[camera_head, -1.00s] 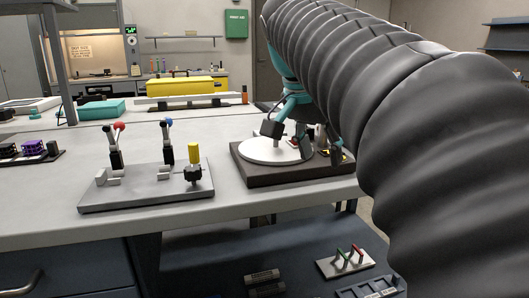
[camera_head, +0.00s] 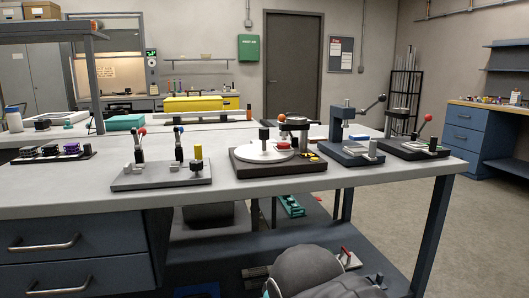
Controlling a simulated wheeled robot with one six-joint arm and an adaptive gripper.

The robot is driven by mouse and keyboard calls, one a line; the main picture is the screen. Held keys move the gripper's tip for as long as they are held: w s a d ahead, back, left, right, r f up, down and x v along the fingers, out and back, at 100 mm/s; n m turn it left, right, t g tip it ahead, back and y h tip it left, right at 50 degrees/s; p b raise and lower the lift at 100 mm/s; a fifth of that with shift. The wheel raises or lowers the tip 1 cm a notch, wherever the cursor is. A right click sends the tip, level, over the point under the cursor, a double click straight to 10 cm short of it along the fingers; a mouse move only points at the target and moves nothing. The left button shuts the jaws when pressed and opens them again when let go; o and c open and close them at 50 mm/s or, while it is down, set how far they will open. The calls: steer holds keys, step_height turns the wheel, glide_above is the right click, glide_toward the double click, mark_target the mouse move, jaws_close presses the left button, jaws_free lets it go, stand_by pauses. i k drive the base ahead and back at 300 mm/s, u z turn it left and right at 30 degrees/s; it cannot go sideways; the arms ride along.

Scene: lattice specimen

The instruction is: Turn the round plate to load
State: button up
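The white round plate (camera_head: 257,155) lies on a dark base (camera_head: 252,169) near the front edge of the bench, left of the bench's middle right. A dark upright knob (camera_head: 264,136) stands on the plate. A red piece (camera_head: 285,144) sits at the plate's right side, under a dark post with an orange-brown ball. Yellow marks show on the base at the right. My gripper is not in view. Only a rounded grey part of my arm shows at the bottom, below the bench edge and apart from the plate.
Purple and black pieces lie at the far left. A lower shelf is under the bench.

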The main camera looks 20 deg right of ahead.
mark_target(263, 152)
steer(key=u, duration=1.2)
steer(key=i, duration=0.55)
steer(key=z, duration=0.1)
